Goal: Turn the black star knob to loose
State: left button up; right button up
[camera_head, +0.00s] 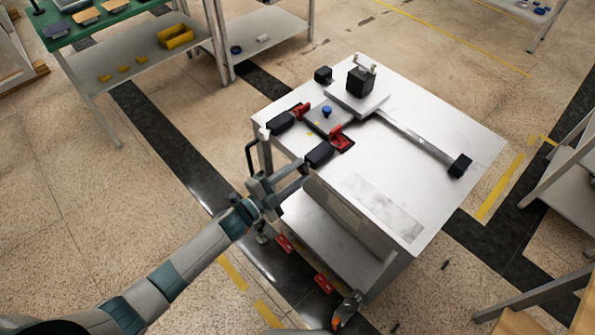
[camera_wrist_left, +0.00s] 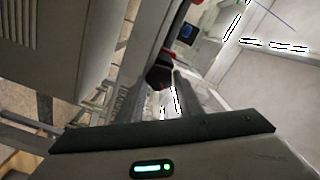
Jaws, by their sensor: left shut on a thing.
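A dark faceted knob (camera_wrist_left: 158,75), which I take for the black star knob, shows between my left gripper's fingertips (camera_wrist_left: 157,92) in the left wrist view. The fingers are closed about it, and its far side is hidden. In the head view my left gripper (camera_head: 283,183) is at the near left edge of the metal cart (camera_head: 440,150). The knob cannot be made out there, being small and covered by the gripper.
On the cart are two red clamps with black grips (camera_head: 319,154), a blue knob (camera_head: 326,111), a black block (camera_head: 360,82) on a plate and a long bar (camera_head: 415,136). A green-topped table (camera_head: 100,22) stands back left. Floor left of the cart is free.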

pick_arm(q)
jog(key=n, duration=0.4)
jog(key=shift+w+a+n+p, duration=0.1)
jog(key=shift+n+p, duration=0.2)
jog(key=n, duration=0.4)
jog(key=shift+n, duration=0.4)
jog(key=o, duration=1.1)
jog(key=shift+c, duration=0.2)
jog(key=shift+a, duration=0.1)
jog(key=b+v, duration=0.4)
jog(key=v, duration=1.3)
jog(key=shift+a, duration=0.15)
